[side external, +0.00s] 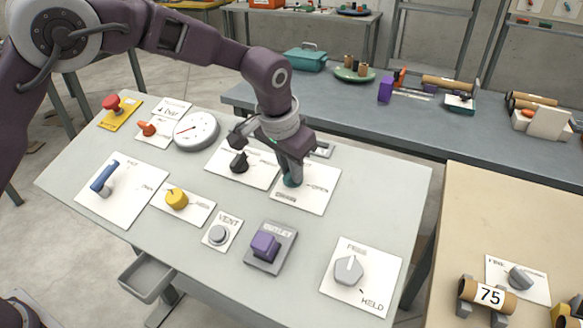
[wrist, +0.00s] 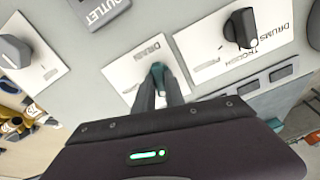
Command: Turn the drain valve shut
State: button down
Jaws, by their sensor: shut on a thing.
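The drain valve is a teal handle (side external: 292,181) on a white plate (side external: 318,200) marked OPEN, right of the panel's middle. In the wrist view the teal handle (wrist: 158,69) sits on the same plate (wrist: 122,76), which reads DRAIN. My gripper (side external: 291,173) comes down from above and is shut on the teal handle. In the wrist view my gripper (wrist: 160,88) covers the lower part of the handle and part of the plate. The handle's exact angle is hard to tell because the fingers hide much of it.
A black knob (side external: 239,163) on its own plate stands close left of my gripper. A purple block switch (side external: 265,246), a grey VENT button (side external: 218,234) and a yellow knob (side external: 176,198) lie nearer the front. A grey knob (side external: 349,269) is at front right. A round gauge (side external: 196,131) is farther left.

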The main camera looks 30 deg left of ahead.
aim_at(287, 181)
jog(key=shift+n, duration=1.5)
jog(key=c, duration=1.4)
grip_release()
jog(key=v, duration=0.7)
jog(key=shift+r, duration=0.1)
